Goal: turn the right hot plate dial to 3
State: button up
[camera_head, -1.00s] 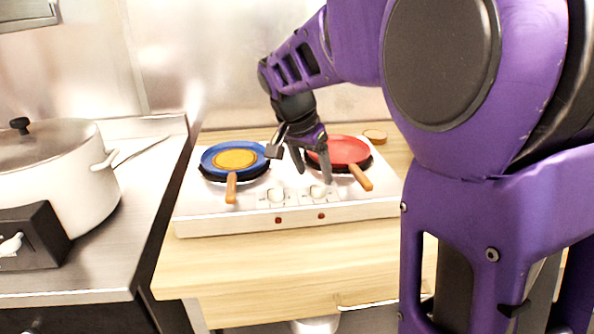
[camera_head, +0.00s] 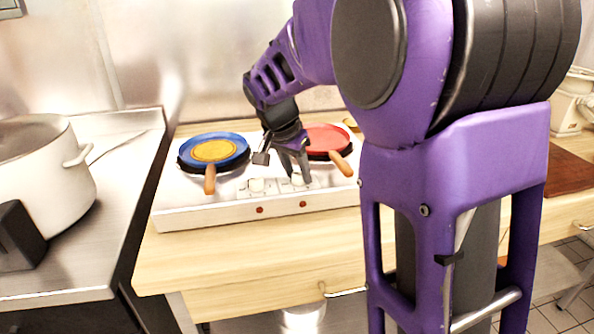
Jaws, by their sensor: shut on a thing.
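The white two-burner hot plate (camera_head: 225,214) sits on a wooden counter. Its left dial (camera_head: 257,187) shows pale on the front part of the top. The right dial (camera_head: 300,180) is at my gripper's fingertips and is partly covered by them. My gripper (camera_head: 296,172) points down over the right dial, its fingers close together and shut on it. The dial's markings are too small to read. A blue pan (camera_head: 232,146) with a yellow disc (camera_head: 214,151) rests on the left burner. A red pan (camera_head: 326,138) rests on the right burner, partly behind my gripper.
Wooden pan handles (camera_head: 210,179) and (camera_head: 341,164) reach toward the front, one close right of my gripper. A large white pot (camera_head: 45,180) stands on the steel counter at left. The wooden counter (camera_head: 230,255) is clear in front.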

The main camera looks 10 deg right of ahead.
grip_shut()
